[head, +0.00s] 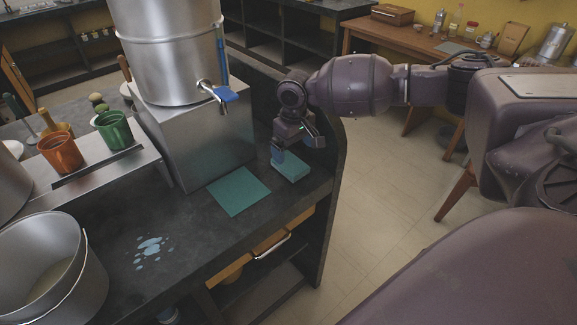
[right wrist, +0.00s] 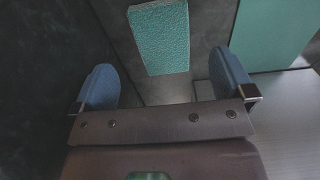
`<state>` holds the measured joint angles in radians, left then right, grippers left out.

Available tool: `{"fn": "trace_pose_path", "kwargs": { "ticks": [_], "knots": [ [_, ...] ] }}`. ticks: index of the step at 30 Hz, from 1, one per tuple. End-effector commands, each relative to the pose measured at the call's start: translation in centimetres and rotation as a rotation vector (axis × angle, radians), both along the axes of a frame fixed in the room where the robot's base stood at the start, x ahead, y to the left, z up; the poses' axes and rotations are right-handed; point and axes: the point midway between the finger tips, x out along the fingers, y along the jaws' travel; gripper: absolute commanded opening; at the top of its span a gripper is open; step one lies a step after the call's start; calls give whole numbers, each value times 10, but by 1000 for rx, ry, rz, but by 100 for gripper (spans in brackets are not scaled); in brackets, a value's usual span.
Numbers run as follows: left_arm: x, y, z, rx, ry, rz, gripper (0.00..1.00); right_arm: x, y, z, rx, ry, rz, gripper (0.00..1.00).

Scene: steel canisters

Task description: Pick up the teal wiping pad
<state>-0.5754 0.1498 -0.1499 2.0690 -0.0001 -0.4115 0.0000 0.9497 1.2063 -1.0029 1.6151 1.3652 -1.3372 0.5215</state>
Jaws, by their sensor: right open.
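The teal wiping pad (head: 291,168), a small thick block, lies on the dark counter near its right end. My right gripper (head: 296,150) is just above it, pointing down, and one blue finger overlaps the pad's left part in the head view. In the right wrist view the pad (right wrist: 160,40) shows beyond the open blue fingers, roughly between them, and the space between the fingertips (right wrist: 166,78) is empty. I cannot tell how large the gap to the pad is. My left gripper is not in view.
A flat teal sheet (head: 239,191) lies left of the pad. A steel box (head: 203,135) carries a large canister (head: 168,60) with a blue-handled tap. Pale blue spots (head: 152,246) mark the counter, near a steel pot (head: 88,285). Orange (head: 61,153) and green (head: 114,130) cups stand left.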

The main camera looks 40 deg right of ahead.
Motion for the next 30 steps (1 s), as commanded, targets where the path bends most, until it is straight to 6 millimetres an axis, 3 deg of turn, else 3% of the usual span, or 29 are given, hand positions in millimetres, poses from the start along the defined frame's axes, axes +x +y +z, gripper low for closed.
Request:
{"fn": "trace_pose_path", "kwargs": {
  "ticks": [8,18,26,30],
  "knots": [
    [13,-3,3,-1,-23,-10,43,2,0,-20,-1,1,0,100],
    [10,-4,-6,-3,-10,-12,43,6,3,-63,-1,3,-1,100],
    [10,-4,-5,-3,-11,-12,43,7,3,-63,-1,-2,-1,100],
    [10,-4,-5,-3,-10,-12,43,7,3,-63,-1,-1,-1,79]
  ]
}}
